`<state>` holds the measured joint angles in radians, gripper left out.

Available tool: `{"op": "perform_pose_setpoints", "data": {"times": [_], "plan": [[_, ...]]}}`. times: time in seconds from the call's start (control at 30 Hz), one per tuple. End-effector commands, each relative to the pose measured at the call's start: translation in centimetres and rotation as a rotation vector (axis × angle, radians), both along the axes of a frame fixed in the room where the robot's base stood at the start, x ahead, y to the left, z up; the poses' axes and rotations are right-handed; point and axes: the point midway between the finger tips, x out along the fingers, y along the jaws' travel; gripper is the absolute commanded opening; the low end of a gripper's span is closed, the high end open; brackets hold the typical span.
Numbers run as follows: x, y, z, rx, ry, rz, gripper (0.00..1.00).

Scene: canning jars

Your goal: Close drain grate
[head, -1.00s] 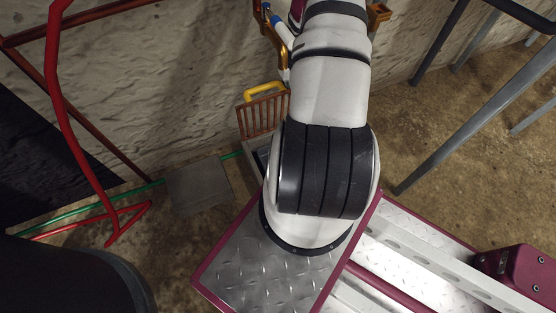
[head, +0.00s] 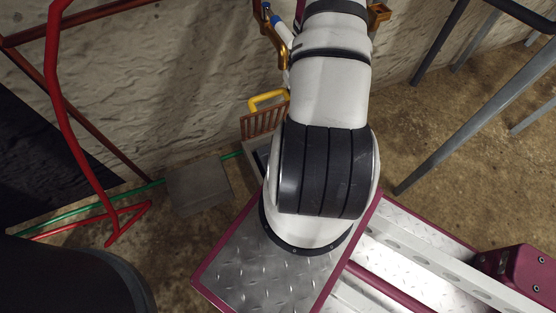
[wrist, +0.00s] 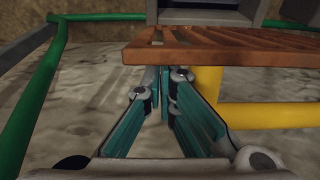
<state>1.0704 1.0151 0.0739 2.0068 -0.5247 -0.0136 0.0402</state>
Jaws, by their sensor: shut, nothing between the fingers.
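The brown slatted drain grate (head: 264,122) stands tilted open at the drain's wall side, with a yellow handle (head: 268,97) on it. The grey drain frame (head: 256,151) is partly hidden behind my arm. In the wrist view the grate (wrist: 235,43) spans the upper middle, and its yellow handle (wrist: 265,115) is to the right of my fingers. My gripper (wrist: 163,72) is shut and empty, with its teal fingertips at the grate's edge; contact looks likely but is not clear. The gripper's fingers do not show in the head view.
A grey slab (head: 198,184) lies left of the drain. A green pipe (head: 95,205) runs along the wall base, with a red tubular frame (head: 60,90) at left. Grey metal legs (head: 450,135) stand at right. Bare floor lies between them and my base.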

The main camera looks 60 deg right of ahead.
Motion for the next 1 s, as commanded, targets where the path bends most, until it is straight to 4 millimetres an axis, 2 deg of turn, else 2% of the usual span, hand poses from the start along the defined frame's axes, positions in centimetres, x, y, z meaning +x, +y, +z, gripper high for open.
{"op": "perform_pose_setpoints", "data": {"times": [1.0], "plan": [[-3.2,2.0,0.0,0.000,0.001,0.001,0.00]]}}
